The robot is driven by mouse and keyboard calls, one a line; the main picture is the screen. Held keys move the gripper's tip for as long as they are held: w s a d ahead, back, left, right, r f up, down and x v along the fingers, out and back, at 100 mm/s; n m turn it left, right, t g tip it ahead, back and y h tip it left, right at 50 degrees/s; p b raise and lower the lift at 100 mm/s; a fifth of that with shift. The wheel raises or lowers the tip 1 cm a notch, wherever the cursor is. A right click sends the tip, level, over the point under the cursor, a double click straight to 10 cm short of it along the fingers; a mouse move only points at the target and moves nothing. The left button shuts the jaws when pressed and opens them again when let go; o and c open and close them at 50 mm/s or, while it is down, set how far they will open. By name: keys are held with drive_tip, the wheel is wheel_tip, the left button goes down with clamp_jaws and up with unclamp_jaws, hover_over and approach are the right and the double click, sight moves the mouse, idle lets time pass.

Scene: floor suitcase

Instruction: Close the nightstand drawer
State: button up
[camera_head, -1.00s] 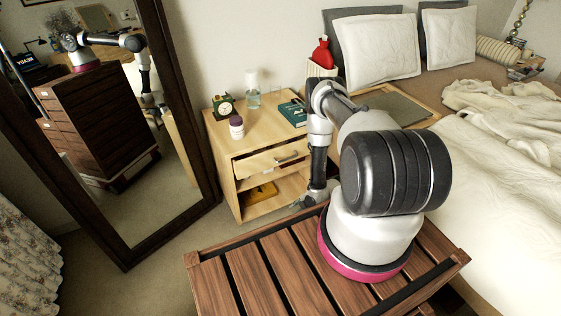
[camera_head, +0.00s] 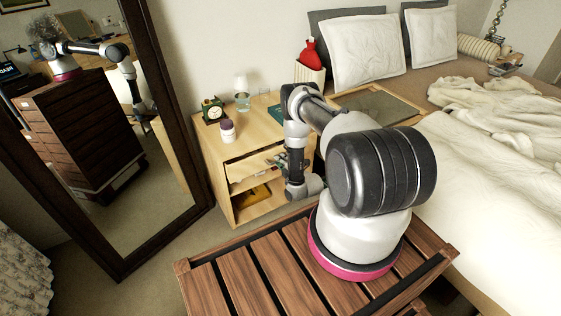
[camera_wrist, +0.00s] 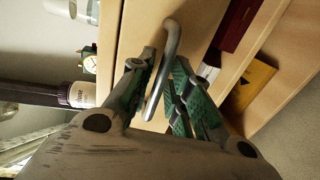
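The pale wood nightstand (camera_head: 262,128) stands by the bed. Its drawer (camera_head: 242,169) seems a little out, with a dark gap above its front in the head view. In the wrist view the drawer's grey curved handle (camera_wrist: 172,38) runs between the green-padded fingers of my gripper (camera_wrist: 165,85). The fingers are apart, with the handle between them; whether either pad touches it I cannot tell. In the head view my gripper (camera_head: 279,161) is at the drawer front and hides most of the handle.
A yellow item (camera_head: 257,193) lies on the open shelf below. A tall mirror (camera_head: 125,190) stands left, the bed (camera_head: 470,190) right.

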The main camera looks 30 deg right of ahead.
drive_tip(key=shift+w, duration=0.3)
clamp_jaws()
drive_tip(key=x, duration=0.3)
drive_tip(key=shift+w+a+r, duration=0.1)
drive_tip(key=shift+w+r, duration=0.1)
drive_tip(key=shift+w, duration=0.1)
drive_tip(key=shift+w+r, duration=0.1)
drive_tip(key=shift+w, duration=0.25)
unclamp_jaws()
drive_tip(key=shift+w, duration=0.1)
